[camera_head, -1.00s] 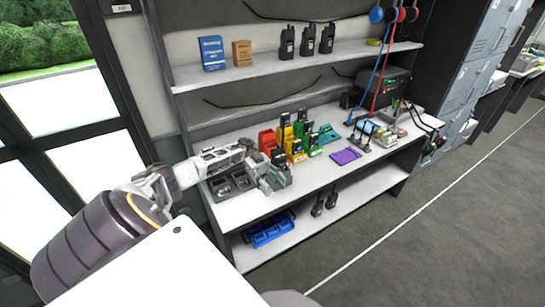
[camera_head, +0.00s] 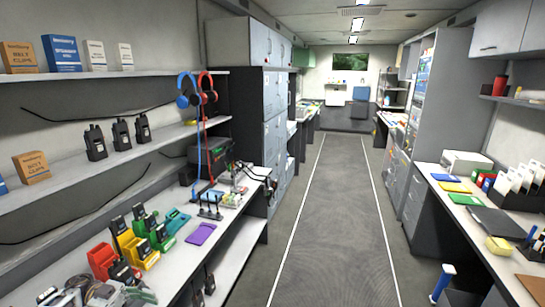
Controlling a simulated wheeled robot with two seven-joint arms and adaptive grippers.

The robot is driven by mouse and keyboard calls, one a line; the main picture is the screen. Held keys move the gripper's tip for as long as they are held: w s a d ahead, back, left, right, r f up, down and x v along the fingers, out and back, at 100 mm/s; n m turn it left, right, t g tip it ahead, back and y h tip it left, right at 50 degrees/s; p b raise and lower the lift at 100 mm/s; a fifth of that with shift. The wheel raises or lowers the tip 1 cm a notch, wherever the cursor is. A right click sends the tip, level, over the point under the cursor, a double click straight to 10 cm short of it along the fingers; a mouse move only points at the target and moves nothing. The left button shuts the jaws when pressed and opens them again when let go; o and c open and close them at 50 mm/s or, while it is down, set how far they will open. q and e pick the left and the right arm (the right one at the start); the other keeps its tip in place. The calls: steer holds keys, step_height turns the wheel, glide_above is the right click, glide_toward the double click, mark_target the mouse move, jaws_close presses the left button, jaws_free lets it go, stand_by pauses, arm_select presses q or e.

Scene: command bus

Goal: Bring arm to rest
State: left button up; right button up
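Part of my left gripper (camera_head: 103,293) shows at the bottom left edge of the head view, low over the left workbench (camera_head: 228,222). It is close to the red holder (camera_head: 101,260) and the dark radios around it. Its fingers are small and partly cut off by the frame, so I cannot tell whether they are open, shut or holding something. The rest of my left arm is out of the picture. My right arm and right gripper are not in view.
Yellow and green holders (camera_head: 140,252) with radios and a purple pad (camera_head: 201,234) are on the left bench. Shelves (camera_head: 85,77) are above.

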arm_select(q)
steer(key=w+d+n+t+y, duration=0.5)
steer(key=w+d+n+t, duration=0.65)
steer(key=d+t, duration=0.65)
steer(key=s+a+f+n+g+y, duration=0.4)
steer(key=s+f+n+y, duration=0.45)
steer(key=y, duration=0.45)
steer(key=s+m+g, duration=0.1)
steer(key=s+g, duration=0.6)
steer(key=s, duration=1.1)
step_height(320, 180, down, 33)
steer(key=s+g, duration=0.1)
steer(key=s, duration=0.1)
steer(key=s+a+f, duration=0.2)
steer(key=s+f, duration=0.8)
steer(key=s, duration=0.1)
steer(key=s+a+f+g, duration=0.1)
steer(key=s+a+f, duration=0.1)
steer(key=s+f, duration=0.8)
steer(key=shift+s+a+f+m+g, duration=0.2)
steer(key=shift+s+f+m+g, duration=0.15)
steer(key=shift+s, duration=0.4)
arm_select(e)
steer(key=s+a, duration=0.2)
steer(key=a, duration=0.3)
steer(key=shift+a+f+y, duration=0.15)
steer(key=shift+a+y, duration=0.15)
